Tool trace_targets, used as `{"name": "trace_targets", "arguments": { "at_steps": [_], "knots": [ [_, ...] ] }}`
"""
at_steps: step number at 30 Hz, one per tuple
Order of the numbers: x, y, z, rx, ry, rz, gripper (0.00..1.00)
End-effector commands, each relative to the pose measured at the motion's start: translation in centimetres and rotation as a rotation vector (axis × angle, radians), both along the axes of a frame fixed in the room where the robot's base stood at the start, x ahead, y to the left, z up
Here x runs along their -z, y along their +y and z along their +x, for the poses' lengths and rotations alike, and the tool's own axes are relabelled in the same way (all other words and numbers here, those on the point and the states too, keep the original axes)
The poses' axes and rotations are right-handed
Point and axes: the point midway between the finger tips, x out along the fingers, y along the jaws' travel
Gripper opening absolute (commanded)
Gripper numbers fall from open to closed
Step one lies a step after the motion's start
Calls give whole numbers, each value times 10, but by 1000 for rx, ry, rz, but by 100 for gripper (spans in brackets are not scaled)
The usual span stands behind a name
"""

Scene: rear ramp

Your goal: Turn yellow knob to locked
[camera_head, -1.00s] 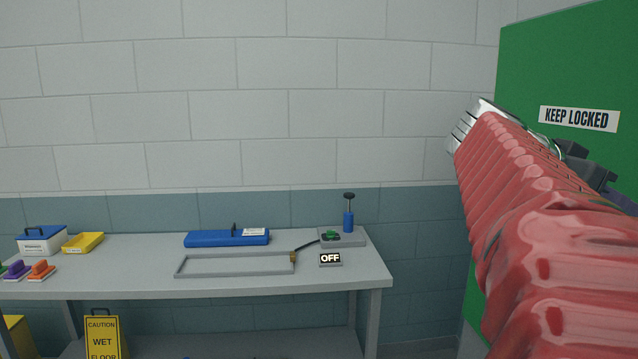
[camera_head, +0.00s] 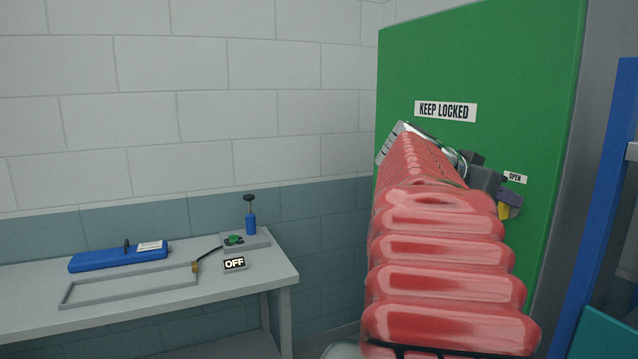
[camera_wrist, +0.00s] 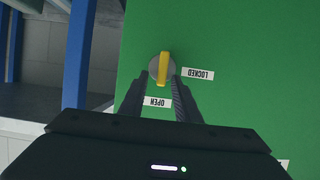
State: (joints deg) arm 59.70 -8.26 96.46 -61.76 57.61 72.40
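The yellow knob (camera_wrist: 164,68) sits on a round grey plate on the green door (camera_wrist: 235,60). Its long handle stands upright in the wrist view, in line with the OPEN label (camera_wrist: 157,102) below it. The LOCKED label (camera_wrist: 198,74) is to its right. My gripper (camera_wrist: 159,80) is open, its dark fingers spread on either side of the handle's lower end; I cannot tell whether they touch it. In the head view my gripper (camera_head: 487,180) is at the green door (camera_head: 540,80), and a bit of yellow shows below it.
A KEEP LOCKED sign (camera_head: 445,111) is on the door. A blue post (camera_head: 600,200) stands at the right. A grey table (camera_head: 150,300) on the left holds a blue case (camera_head: 118,259), a grey frame and an OFF sign (camera_head: 234,264).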

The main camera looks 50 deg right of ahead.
Motion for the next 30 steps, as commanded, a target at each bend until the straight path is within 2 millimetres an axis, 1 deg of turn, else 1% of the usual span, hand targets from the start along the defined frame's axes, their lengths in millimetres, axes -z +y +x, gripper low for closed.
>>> {"name": "trace_targets", "arguments": {
  "at_steps": [2,15,20,21,30],
  "knots": [
    [0,0,0,0,0,0,30],
    [0,1,0,0,1,0,0],
    [0,1,0,1,1,1,0],
    [0,-5,-1,2,2,1,0],
    [1,0,2,0,35,16,0]
  ]
}}
